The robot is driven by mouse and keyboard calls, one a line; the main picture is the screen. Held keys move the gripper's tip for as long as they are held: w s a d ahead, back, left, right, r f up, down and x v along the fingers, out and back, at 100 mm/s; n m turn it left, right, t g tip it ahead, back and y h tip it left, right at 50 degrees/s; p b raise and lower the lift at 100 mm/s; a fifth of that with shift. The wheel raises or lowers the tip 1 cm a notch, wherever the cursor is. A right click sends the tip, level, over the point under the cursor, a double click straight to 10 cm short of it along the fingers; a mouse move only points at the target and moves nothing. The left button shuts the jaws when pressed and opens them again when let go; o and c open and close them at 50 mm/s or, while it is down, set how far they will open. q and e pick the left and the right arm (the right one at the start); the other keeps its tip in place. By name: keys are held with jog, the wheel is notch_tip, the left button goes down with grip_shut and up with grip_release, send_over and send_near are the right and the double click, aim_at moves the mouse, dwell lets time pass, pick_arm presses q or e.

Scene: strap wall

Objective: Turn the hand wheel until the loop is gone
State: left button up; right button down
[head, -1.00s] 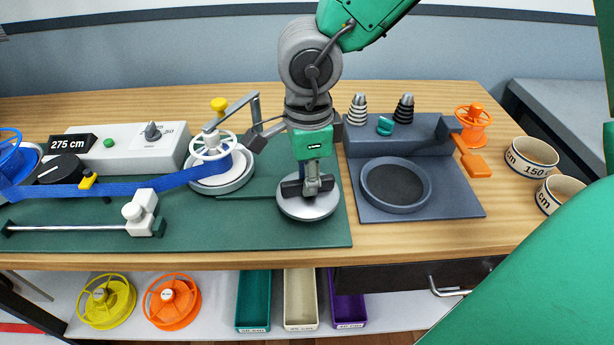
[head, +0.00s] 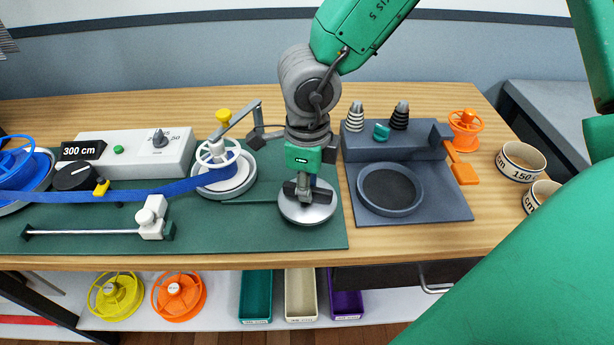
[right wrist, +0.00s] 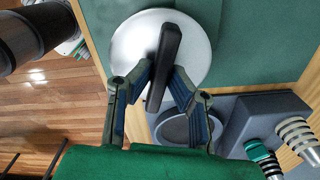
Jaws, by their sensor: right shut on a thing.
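The hand wheel is a silver disc (head: 318,213) at the right end of the green mat. A dark bar-shaped handle (right wrist: 165,62) crosses it in the right wrist view. My right gripper (head: 303,190) points down over the disc and is shut on this handle, with a finger on each side. The blue strap (head: 150,192) runs from the blue reel (head: 30,172) at the left to the white spool (head: 217,160). It dips slightly between them; I see no clear closed loop in it. The display (head: 82,150) reads 300 cm. My left gripper is not in view.
A grey station with a round dish (head: 391,190) stands right of the mat, with striped cones behind it. An orange reel (head: 465,130) and labelled round bowls (head: 521,162) are further right. A white clamp (head: 152,218) sits on a rod in front of the strap.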

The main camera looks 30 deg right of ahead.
jog(key=shift+w+r+m+p, duration=0.1)
jog(key=shift+m+p, duration=0.4)
jog(key=shift+m, duration=0.6)
jog(key=c, duration=1.5)
grip_release()
jog(key=shift+c, duration=0.2)
notch_tip(320, 180, up, 12)
